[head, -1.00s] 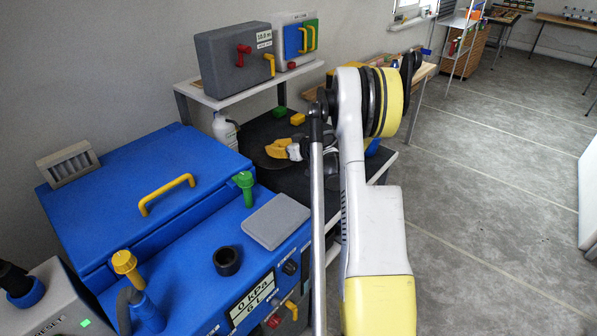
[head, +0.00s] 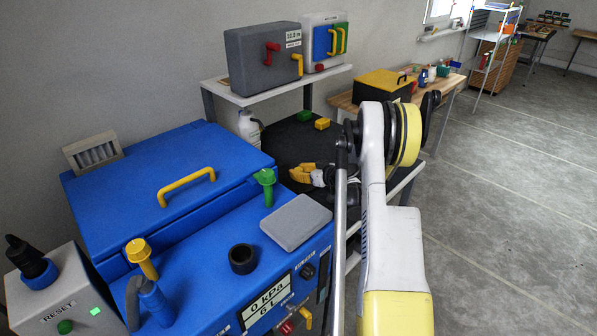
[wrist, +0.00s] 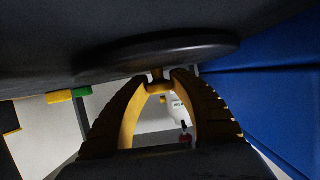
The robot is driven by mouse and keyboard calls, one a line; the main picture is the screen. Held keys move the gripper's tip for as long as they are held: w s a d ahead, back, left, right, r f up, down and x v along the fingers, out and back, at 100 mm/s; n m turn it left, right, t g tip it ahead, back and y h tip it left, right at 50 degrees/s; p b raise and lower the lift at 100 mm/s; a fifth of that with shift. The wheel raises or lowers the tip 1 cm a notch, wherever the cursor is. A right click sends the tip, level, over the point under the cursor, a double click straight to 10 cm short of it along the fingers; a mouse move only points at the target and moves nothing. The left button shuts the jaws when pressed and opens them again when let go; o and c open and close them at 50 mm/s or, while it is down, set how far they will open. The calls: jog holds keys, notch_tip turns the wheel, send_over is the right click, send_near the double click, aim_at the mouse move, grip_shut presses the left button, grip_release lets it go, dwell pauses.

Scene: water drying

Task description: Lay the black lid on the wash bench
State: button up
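The black lid (wrist: 160,50) is a flat round disc in the wrist view. The tips of my gripper's yellow fingers (wrist: 158,82) are closed together at the small knob on its middle. In the head view my gripper (head: 306,174) is over the black top of the wash bench (head: 280,138), just beyond the blue machine. The lid (head: 284,166) shows there as a thin dark edge beside the fingers, level and hard to tell from the bench top. The bench top also fills the upper wrist view (wrist: 50,40). I cannot tell whether the lid touches it.
A green block (head: 304,115) and a yellow block (head: 322,124) lie on the bench behind my gripper. A white bottle (head: 248,128) stands at the bench's left. The blue machine (head: 165,170) is close in front. A shelf (head: 285,90) with two boxes overhangs the back.

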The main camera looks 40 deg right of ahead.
jog(key=shift+o, duration=1.1)
jog(key=shift+r, duration=0.1)
jog(key=shift+s+r, duration=0.1)
jog(key=shift+r, duration=0.05)
jog(key=p+v, duration=0.4)
jog(key=v, duration=0.7)
jog(key=shift+s+r+p, duration=0.15)
jog(key=shift+s+p, duration=0.15)
jog(key=shift+s, duration=0.1)
